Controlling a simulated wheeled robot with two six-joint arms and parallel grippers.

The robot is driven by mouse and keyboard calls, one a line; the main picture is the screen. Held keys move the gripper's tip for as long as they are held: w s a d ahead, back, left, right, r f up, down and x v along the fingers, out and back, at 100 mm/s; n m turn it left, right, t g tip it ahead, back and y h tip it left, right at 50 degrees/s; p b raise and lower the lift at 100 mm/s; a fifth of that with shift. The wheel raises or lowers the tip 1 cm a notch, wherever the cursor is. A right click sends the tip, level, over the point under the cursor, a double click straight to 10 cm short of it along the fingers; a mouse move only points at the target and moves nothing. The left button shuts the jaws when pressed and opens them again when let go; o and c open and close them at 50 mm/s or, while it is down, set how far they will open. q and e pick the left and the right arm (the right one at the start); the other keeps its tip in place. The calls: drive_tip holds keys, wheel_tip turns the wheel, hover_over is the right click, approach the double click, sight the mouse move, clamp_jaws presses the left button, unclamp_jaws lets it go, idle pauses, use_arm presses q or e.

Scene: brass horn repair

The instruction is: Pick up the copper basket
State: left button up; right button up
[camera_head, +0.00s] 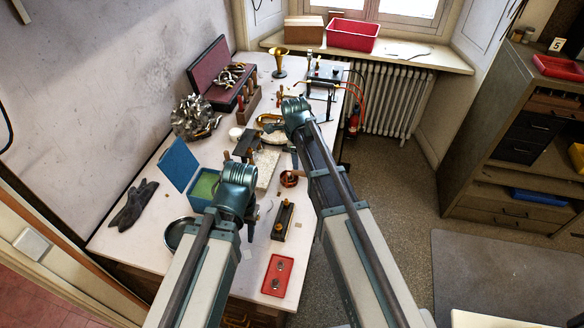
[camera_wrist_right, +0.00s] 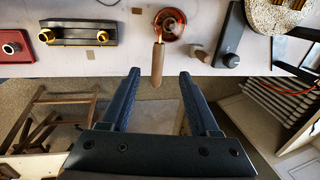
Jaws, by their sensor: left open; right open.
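The copper basket (camera_head: 289,178) is a small round copper vessel on the workbench, just left of my right arm in the head view. In the right wrist view the copper basket (camera_wrist_right: 170,22) is at the top, with a wooden handle (camera_wrist_right: 158,62) reaching over the bench edge. My right gripper (camera_wrist_right: 159,76) is open; the handle lies in line with the gap between its fingers, and no grip on it shows. My left gripper (camera_head: 250,216) is open over the bench, left of the basket; its wrist hides most of it.
A dark block fixture with brass knobs (camera_head: 283,221) and a red tray (camera_head: 278,275) lie on the near bench. A grey disc (camera_wrist_right: 275,14) and a dark tool (camera_wrist_right: 230,40) lie right of the basket in the wrist view.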

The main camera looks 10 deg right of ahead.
sight(298, 172)
use_arm(q)
wheel_tip(298, 172, down, 8)
drive_tip(key=b, duration=0.8)
drive_tip(key=shift+f+b, duration=0.25)
drive_tip(key=shift+b, duration=0.05)
use_arm(e)
drive_tip(key=f, duration=0.2)
drive_tip(key=w+f, duration=0.1)
drive_tip(key=f, duration=0.5)
drive_tip(key=shift+w+d+f, duration=0.2)
drive_tip(key=shift+d+f, duration=0.05)
drive_tip(key=shift+d, duration=0.05)
use_arm(q)
drive_tip(key=shift+s, duration=0.1)
wheel_tip(298, 172, down, 5)
drive_tip(key=b, duration=0.5)
drive_tip(key=shift+f, duration=0.1)
use_arm(e)
drive_tip(key=f, duration=0.3)
drive_tip(key=w+f, duration=0.1)
drive_tip(key=f, duration=0.1)
drive_tip(key=shift+f, duration=0.1)
drive_tip(key=shift+s, duration=0.1)
drive_tip(key=shift+c, duration=0.2)
clamp_jaws()
